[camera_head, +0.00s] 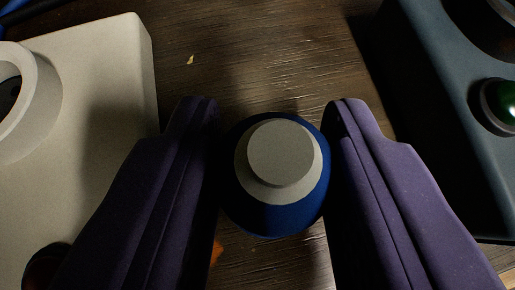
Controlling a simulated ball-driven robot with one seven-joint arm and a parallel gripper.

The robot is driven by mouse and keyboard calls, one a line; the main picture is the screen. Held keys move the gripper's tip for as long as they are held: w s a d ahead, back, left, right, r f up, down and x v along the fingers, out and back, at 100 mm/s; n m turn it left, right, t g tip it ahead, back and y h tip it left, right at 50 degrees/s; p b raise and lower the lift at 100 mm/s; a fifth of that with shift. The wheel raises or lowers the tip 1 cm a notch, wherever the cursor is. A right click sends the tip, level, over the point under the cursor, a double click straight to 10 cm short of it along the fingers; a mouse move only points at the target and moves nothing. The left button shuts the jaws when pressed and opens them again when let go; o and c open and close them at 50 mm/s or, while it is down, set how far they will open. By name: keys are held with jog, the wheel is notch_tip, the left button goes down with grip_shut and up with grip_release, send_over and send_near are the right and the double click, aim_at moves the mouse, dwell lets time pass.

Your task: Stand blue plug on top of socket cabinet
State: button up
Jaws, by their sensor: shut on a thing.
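The blue plug (275,219), round and blue with a stepped grey-white end facing the camera, is in the middle of the view. My gripper (273,128), with two purple fingers, is shut on it from left and right. The plug is over the dark wood surface, between two boxes; its underside is hidden. A cream box (110,60) with a raised ring is at the left, and a dark grey box (420,100) at the right. I cannot tell which of them is the socket cabinet.
The cream box's ring (50,95) has a dark opening. A green ball (502,98) sits in a ring on the dark box. A dark reddish thing (42,266) is partly hidden at lower left. Bare wood (270,50) shows between the boxes.

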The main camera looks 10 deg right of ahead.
jog(key=o, duration=1.1)
jog(key=shift+f, duration=0.1)
jog(key=shift+c, duration=0.2)
jog(key=shift+s+a+r+p, duration=0.1)
jog(key=shift+s+r+p, duration=0.15)
jog(key=shift+r+p, duration=0.05)
jog(key=p+v, duration=0.3)
jog(key=v, duration=0.8)
jog(key=shift+s, duration=0.2)
